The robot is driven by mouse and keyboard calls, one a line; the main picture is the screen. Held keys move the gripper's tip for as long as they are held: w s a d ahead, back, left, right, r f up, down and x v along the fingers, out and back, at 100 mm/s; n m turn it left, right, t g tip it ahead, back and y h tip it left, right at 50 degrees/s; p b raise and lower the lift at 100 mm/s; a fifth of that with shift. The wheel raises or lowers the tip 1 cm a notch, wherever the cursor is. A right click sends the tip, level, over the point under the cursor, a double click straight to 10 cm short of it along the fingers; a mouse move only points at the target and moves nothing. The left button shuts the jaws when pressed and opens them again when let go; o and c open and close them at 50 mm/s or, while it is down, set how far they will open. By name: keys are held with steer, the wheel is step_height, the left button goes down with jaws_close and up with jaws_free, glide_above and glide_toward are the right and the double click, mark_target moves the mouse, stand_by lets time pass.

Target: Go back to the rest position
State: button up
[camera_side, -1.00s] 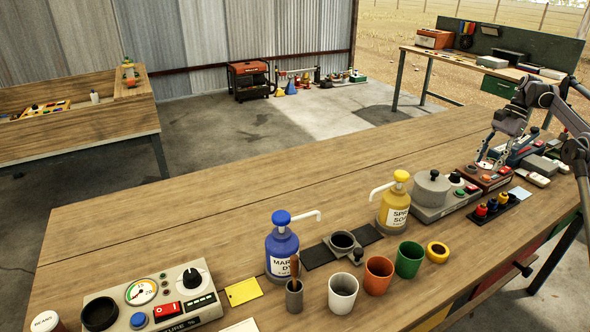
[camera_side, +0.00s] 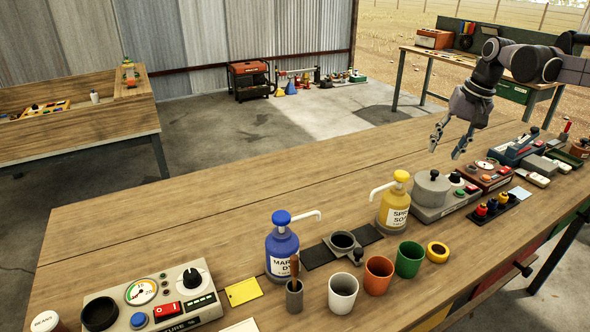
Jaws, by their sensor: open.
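My gripper (camera_side: 447,146) hangs above the far right part of the wooden bench (camera_side: 190,220), with its two fingers spread apart, pointing down and to the left. Nothing is between the fingers. In the picture it is above and behind the grey device with a round lid (camera_side: 432,188) and the red-brown gauge box (camera_side: 488,176). It appears clear of both.
A blue pump bottle (camera_side: 282,250) and a yellow pump bottle (camera_side: 395,206) stand mid-bench. White (camera_side: 342,293), orange (camera_side: 378,275) and green (camera_side: 409,259) cups stand near the front edge. A grey gauge panel (camera_side: 160,300) is at front left. The bench's back left is bare.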

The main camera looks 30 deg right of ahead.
steer(key=s+a+f+n+t, duration=0.2)
steer(key=s+a+f+n, duration=0.2)
steer(key=s+a, duration=0.3)
steer(key=s+a+f+n+t, duration=0.2)
steer(key=s+a+f+n, duration=0.2)
steer(key=s+a, duration=0.3)
steer(key=shift+s+a+n+t+h, duration=0.3)
steer(key=shift+a+n, duration=0.2)
steer(key=shift+a, duration=0.15)
steer(key=shift+f, duration=0.1)
